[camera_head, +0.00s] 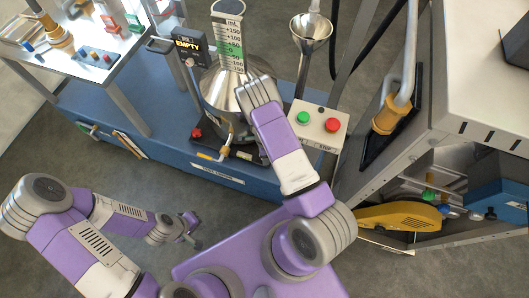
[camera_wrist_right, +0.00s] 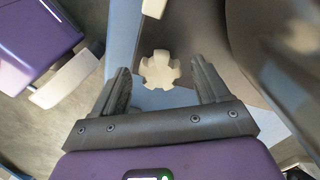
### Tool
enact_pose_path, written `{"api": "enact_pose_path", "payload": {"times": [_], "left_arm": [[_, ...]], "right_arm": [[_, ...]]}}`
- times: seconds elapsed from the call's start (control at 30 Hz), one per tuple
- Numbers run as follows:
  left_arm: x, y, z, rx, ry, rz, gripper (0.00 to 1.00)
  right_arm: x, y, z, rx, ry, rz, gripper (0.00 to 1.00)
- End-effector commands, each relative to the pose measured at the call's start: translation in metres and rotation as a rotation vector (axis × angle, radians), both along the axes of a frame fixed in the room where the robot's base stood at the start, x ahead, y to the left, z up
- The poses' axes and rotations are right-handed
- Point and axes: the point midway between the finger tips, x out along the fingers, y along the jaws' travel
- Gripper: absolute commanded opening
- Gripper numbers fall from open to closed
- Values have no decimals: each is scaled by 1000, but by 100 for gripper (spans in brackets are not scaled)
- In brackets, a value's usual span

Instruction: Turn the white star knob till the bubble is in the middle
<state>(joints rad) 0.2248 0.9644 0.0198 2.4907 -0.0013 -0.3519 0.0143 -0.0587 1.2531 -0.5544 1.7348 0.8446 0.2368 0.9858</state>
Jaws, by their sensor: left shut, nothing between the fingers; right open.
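The white star knob (camera_wrist_right: 159,70) shows in the right wrist view, ahead of my right gripper (camera_wrist_right: 164,82). The gripper is open, with one finger on each side of the knob in the picture; I cannot tell whether they touch it. In the head view my right arm reaches to the steel dispenser (camera_head: 222,88) and hides the knob and that gripper. My left gripper (camera_head: 190,227) is shut and empty, low over the floor, away from the dispenser. I cannot make out the bubble in either view.
The dispenser stands on a blue bench (camera_head: 150,108), with a black EMPTY display (camera_head: 190,46) and a green-and-white scale (camera_head: 229,45). A box with green and red buttons (camera_head: 318,124) is just right of my right arm. A steel funnel (camera_head: 310,30) stands behind it.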

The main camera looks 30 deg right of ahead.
Motion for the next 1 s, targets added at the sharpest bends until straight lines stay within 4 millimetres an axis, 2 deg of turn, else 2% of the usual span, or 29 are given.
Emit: {"api": "enact_pose_path", "payload": {"times": [0.17, 0.4, 0.53, 1.0], "left_arm": [[0, 0, 6, 0, 0, 0, 0], [0, 0, 21, 0, 0, 0, 0], [0, 0, 26, 0, 0, 0, 0], [0, 0, 27, 0, 0, 0, 0]], "right_arm": [[1, 0, 14, -1, -2, 1, 75], [1, 0, 56, 0, -2, 0, 75], [1, 0, 71, 0, -1, 1, 75], [0, 0, 76, 0, 0, 0, 75]]}}
